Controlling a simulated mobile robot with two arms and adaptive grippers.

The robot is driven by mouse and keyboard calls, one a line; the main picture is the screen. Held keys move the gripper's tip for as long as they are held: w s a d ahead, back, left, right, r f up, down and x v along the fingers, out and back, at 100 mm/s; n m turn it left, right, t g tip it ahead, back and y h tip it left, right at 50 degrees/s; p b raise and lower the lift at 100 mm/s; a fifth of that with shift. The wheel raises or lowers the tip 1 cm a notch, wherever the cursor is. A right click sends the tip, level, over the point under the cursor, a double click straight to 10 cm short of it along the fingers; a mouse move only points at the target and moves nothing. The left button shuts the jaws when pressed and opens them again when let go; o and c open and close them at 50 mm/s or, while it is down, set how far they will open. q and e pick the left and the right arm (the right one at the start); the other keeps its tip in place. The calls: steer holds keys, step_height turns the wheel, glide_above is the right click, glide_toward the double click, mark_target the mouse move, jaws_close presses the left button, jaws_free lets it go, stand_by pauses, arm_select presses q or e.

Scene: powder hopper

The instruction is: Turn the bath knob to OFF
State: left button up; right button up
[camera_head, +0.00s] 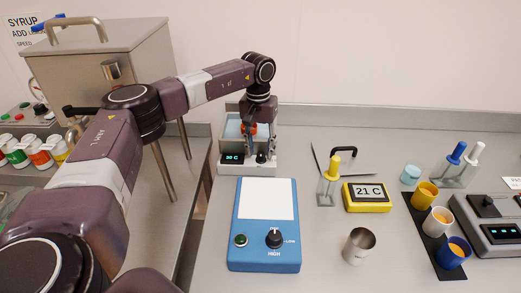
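The knob's pointer and any OFF mark are too small to read. My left gripper (249,138) points down over the basin, just behind and above the knob and apart from it. Small red-orange parts show at its fingers; I cannot tell what they belong to. Its fingers are too small and dark to judge. My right gripper is not in view.
A blue device (244,255) with a white top and black knob stands in front of the bath. Right of it are a yellow 21 C display (367,198), a metal cup (359,246) and a black strip of cups (419,226). A steel hopper (85,60) stands left.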

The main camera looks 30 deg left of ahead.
arm_select(q)
steer(key=shift+f, duration=0.7)
steer(key=shift+d, duration=0.1)
jaws_close()
steer(key=shift+n, duration=0.3)
steer(key=n, duration=0.4)
steer(key=shift+n, duration=0.3)
steer(key=n, duration=0.5)
steer(key=shift+w+b, duration=0.1)
steer(key=shift+b, duration=0.3)
steer(key=shift+n, duration=0.4)
